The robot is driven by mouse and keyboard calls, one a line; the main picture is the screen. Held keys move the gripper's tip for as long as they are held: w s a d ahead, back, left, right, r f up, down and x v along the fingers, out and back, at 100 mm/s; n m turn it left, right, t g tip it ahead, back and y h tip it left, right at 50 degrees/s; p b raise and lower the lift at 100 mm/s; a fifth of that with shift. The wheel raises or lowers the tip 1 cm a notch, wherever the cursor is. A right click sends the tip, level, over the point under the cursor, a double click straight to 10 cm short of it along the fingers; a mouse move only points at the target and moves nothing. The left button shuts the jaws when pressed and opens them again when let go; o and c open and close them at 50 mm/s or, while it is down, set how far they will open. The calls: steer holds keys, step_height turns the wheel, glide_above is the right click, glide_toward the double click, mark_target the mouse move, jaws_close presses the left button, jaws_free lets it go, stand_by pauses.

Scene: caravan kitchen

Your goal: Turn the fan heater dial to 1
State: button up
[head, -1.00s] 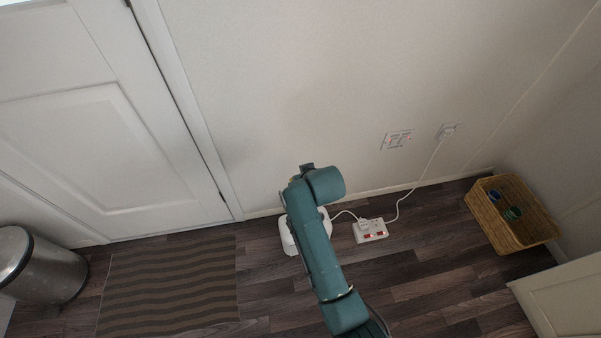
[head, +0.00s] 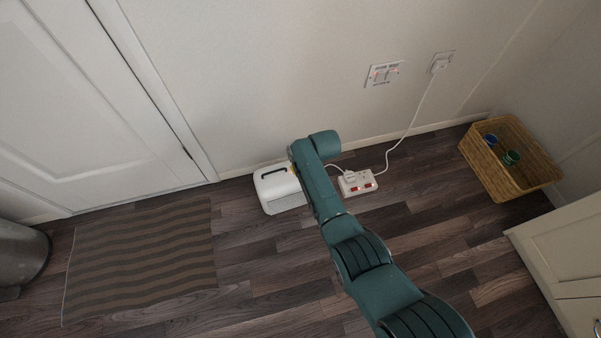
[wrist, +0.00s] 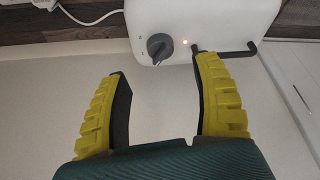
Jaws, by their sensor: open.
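The white fan heater (head: 276,189) stands on the floor by the wall in the head view, partly hidden by my arm. The dial's number marks cannot be read. My gripper (wrist: 160,82) is open and empty, its yellow fingers spread below the dial in the picture. The dial lies just beyond the gap between the fingertips, and the right fingertip looks close to the heater's front. In the head view my gripper is hidden behind my arm.
A dark handle-like bar (wrist: 240,50) shows right of the dial. A white power strip (head: 357,183) with red switches and cords lies right of the heater. A wicker basket (head: 478,166) stands farther right. A striped mat (head: 140,262) lies on the floor at left.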

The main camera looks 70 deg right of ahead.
steer(key=b+x, duration=0.6)
steer(key=x, duration=0.1)
steer(key=shift+w+f, duration=0.1)
steer(key=shift+w, duration=0.05)
steer(key=shift+c, duration=0.3)
jaws_close()
